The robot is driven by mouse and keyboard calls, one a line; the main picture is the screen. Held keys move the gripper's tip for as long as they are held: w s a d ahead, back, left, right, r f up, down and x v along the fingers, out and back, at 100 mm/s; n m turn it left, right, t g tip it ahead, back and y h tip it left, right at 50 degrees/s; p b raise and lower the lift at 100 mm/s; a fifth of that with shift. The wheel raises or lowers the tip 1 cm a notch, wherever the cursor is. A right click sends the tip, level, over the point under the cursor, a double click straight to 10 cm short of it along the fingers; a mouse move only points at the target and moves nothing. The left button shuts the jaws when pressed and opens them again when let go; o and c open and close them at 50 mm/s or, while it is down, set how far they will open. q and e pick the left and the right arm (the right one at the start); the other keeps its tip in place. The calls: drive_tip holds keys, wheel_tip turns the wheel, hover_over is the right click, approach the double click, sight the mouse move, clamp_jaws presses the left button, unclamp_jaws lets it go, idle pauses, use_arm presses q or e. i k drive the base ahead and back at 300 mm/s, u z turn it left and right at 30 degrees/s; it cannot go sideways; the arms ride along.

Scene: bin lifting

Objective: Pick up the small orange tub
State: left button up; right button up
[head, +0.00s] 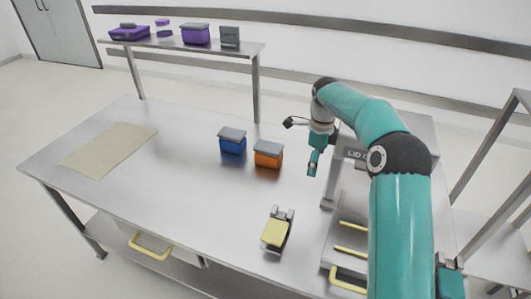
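The small orange tub (268,160) stands upright on the steel table (185,190), with a grey lid (268,146) on top. It is just right of a blue tub (232,147) that also has a grey lid. My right arm comes in from the right, and my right gripper (313,165) is above the table, to the right of the orange tub and apart from it. Its fingers are small and seen edge-on, so I cannot tell whether they are open or shut. My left gripper is not in view.
A beige mat (108,148) lies at the left. A grey device with a yellow pad (275,232) stands near the front. A labelled grey station (352,152) is behind my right arm. A raised shelf (185,43) at the back holds purple and grey containers. The table's left middle is clear.

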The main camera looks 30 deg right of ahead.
sight(264, 159)
drive_tip(key=i, duration=0.95)
drive_tip(key=z, duration=0.05)
